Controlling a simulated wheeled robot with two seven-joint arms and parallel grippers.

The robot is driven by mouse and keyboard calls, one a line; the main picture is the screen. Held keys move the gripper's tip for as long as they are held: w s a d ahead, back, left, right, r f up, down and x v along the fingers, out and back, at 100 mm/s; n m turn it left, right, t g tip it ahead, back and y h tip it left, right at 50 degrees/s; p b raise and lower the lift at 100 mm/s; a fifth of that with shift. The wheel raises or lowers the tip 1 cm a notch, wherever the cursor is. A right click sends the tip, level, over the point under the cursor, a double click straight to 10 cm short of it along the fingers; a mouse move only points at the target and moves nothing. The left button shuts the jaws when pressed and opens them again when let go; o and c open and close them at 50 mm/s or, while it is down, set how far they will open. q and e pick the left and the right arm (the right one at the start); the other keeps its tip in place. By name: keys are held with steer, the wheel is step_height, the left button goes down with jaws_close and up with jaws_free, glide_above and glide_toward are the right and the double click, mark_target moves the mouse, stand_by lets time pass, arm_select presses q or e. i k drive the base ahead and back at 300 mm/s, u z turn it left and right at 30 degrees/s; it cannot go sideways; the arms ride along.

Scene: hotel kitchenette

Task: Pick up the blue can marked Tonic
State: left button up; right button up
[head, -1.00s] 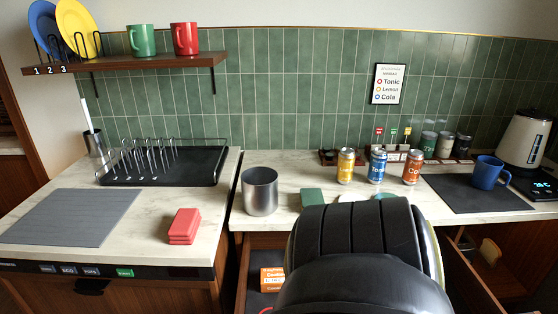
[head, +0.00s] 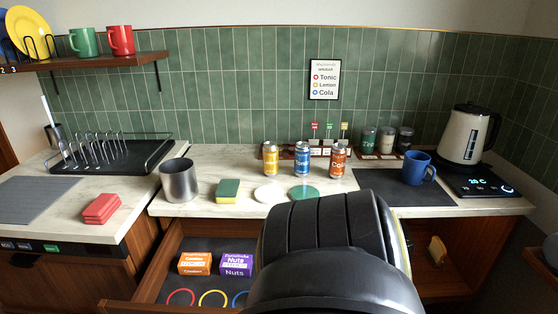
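The blue can marked Tonic (head: 302,159) stands upright on the counter in the head view. A yellow can (head: 270,158) stands just to its left and an orange-red can marked Cola (head: 338,160) just to its right. A large black part of my own arm fills the lower middle of the view, in front of the counter edge. Neither of my grippers' fingers can be seen.
A green coaster (head: 304,192), a white disc (head: 269,193), a sponge (head: 228,191) and a metal cup (head: 179,180) are in front and left of the cans. A blue mug (head: 418,168) and kettle (head: 469,134) stand right. An open drawer (head: 207,243) holds boxes and rings.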

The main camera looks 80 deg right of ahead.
mark_target(302, 149)
steer(key=k, duration=0.2)
steer(key=z, duration=1.1)
